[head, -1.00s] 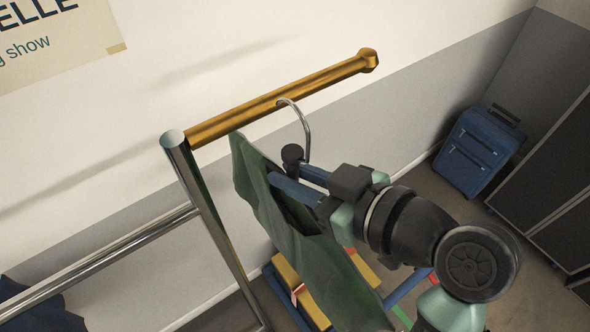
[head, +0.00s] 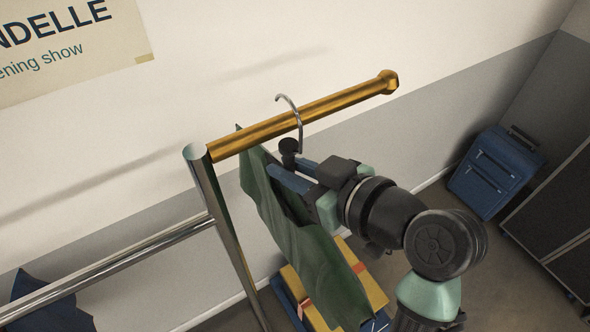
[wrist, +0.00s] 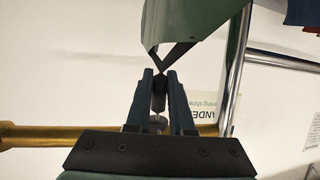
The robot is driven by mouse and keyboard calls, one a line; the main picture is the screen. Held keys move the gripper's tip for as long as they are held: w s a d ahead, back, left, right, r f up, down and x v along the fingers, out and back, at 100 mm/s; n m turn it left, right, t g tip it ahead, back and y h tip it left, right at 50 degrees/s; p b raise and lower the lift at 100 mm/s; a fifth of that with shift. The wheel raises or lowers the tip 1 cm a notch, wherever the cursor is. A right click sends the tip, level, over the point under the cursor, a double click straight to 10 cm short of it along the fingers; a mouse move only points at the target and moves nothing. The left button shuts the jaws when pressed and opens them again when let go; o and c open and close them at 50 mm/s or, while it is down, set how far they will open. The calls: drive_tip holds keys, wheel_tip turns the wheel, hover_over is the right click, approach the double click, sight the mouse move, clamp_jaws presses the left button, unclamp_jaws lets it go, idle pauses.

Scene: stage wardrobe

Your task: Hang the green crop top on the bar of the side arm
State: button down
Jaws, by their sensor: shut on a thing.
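The green crop top (head: 300,240) hangs tilted on a hanger with a thin metal hook (head: 299,125). My gripper (head: 291,163) is shut on the dark grip (head: 289,147) at the hook's base; the wrist view shows this dark grip (wrist: 158,95) between the fingers. The gold bar of the side arm (head: 345,98) runs from the chrome post to a knobbed free end. In the head view the hook's shank crosses in front of the bar, and its curved tip shows above it. I cannot tell whether the hook touches the bar. The top's upper corner overlaps the bar near the post.
The chrome rail and post (head: 212,200) stand left of the gripper. A dark blue garment (head: 45,305) is at the lower left. Yellow and blue boxes (head: 365,283) lie below the top. A blue suitcase (head: 495,170) stands by the wall at right. The bar's outer stretch is bare.

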drive_tip(key=shift+w+a, duration=0.55)
drive_tip(key=shift+w, duration=0.15)
drive_tip(key=shift+f+b, duration=1.1)
drive_tip(key=shift+f, duration=0.2)
drive_tip(key=c, duration=0.7)
unclamp_jaws()
drive_tip(key=shift+d, duration=0.1)
drive_tip(key=b+v, duration=0.4)
drive_tip(key=v, duration=0.9)
